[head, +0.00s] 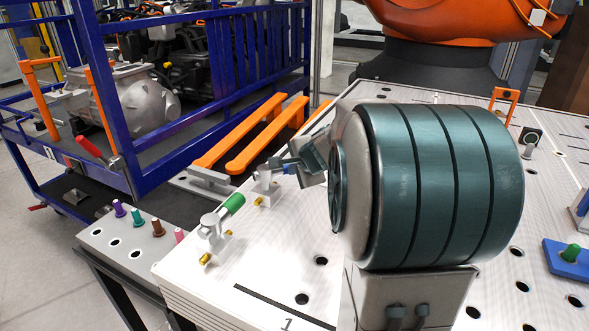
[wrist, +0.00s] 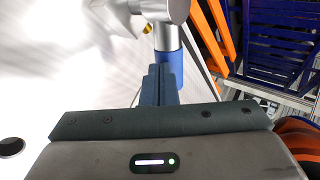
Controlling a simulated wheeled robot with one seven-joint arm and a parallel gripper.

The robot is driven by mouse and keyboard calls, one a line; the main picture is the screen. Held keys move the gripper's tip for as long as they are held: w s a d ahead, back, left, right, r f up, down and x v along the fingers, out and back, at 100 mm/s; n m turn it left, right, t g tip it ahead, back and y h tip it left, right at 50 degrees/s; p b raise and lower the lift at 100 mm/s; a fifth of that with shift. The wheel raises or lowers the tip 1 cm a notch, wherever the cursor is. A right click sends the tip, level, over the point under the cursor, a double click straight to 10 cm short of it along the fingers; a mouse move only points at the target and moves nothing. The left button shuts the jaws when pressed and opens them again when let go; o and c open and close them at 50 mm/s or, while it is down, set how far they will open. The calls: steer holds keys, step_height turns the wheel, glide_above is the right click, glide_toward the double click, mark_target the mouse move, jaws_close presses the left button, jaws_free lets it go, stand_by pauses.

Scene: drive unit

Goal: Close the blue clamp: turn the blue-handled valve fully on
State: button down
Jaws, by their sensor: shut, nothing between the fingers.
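The blue-handled valve (head: 266,187) stands on the perforated table, with a silver body and a brass-coloured end. In the head view my arm and fingers hide most of its blue handle. In the wrist view the blue handle (wrist: 169,52) hangs down from the silver valve body (wrist: 165,9), just beyond the fingertips. My gripper (head: 283,163) is shut and empty, with its fingers at the handle. In the wrist view the fingertips (wrist: 160,74) overlap the handle's lower end; I cannot tell whether they touch it.
A green-handled valve (head: 231,206) stands to the left, nearer the table's edge. Orange forks (head: 250,140) and a blue cart (head: 135,150) are behind. Several coloured pegs sit on a side plate (head: 125,245). A blue block with a green knob (head: 571,254) is at the right.

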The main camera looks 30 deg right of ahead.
steer(key=shift+w+d+f+n+y+b, duration=0.1)
steer(key=shift+w+d+n+y+b, duration=0.2)
steer(key=shift+b, duration=0.4)
steer(key=shift+w+f+n+y+b, duration=0.15)
steer(key=shift+w+n+y+b, duration=0.15)
steer(key=shift+n+y+b, duration=0.45)
steer(key=shift+w+d+n+y+b, duration=0.3)
steer(key=shift+w+n+b, duration=0.2)
steer(key=shift+b, duration=0.5)
steer(key=w+n+y, duration=0.1)
steer(key=n+g+y, duration=0.1)
steer(key=n, duration=0.1)
steer(key=shift+w+d+b, duration=0.1)
steer(key=shift+w+b, duration=0.25)
steer(key=shift+w+r, duration=0.25)
steer(key=shift+w, duration=0.25)
